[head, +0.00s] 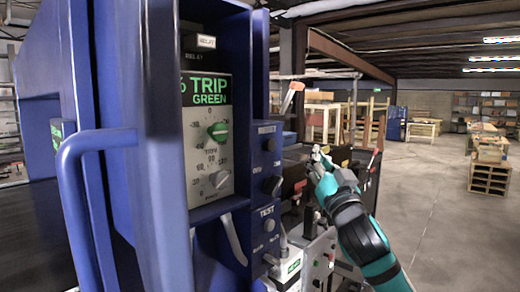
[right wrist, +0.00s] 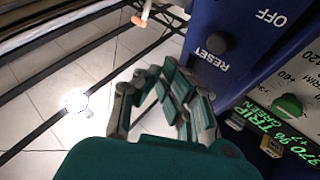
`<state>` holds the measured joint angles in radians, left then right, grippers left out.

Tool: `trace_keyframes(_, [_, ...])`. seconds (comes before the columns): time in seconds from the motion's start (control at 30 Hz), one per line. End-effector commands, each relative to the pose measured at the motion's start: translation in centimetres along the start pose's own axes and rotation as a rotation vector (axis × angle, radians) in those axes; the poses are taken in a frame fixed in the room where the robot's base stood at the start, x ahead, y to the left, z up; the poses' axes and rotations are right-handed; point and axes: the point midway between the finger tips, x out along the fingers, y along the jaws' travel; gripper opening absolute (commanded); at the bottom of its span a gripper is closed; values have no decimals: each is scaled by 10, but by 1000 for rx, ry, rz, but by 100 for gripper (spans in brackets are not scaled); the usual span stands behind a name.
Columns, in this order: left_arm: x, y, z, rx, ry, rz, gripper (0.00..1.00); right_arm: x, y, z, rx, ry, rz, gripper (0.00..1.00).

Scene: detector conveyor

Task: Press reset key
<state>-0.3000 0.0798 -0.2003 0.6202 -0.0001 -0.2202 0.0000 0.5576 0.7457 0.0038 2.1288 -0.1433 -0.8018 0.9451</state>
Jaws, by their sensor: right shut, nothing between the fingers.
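The reset key (head: 270,145) is a small dark round button on the blue side panel of the detector cabinet, under its RESET label. In the right wrist view the reset key (right wrist: 217,43) shows on the blue panel at upper right, beside the white RESET lettering. My right gripper (head: 318,153) is shut and empty, to the right of the panel in the head view, apart from the key. In the right wrist view my right gripper (right wrist: 155,80) is at the centre, with the key up and to its right. My left gripper is not in view.
A dark OFF knob (head: 271,185) and a TEST section with small switches (head: 268,225) sit below the key. The control face (head: 208,150) with a green knob is at left. A blue handle (head: 75,190) stands out in front. Open floor lies at far right.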

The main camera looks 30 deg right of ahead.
Motion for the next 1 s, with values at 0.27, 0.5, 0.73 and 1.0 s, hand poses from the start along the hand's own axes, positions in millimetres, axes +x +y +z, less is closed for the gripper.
trace_keyframes(0.27, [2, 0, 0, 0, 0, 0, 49, -8, -7, -29, 18, 56, -14, 0])
trace_keyframes(0.5, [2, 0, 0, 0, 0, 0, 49, -8, -7, -29, 18, 55, -14, 0])
trace_keyframes(0.73, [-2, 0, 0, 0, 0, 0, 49, 0, -12, -26, 20, 55, -14, 0])
trace_keyframes(1.0, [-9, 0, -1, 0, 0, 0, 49, 27, -32, -9, 21, 54, -14, 0])
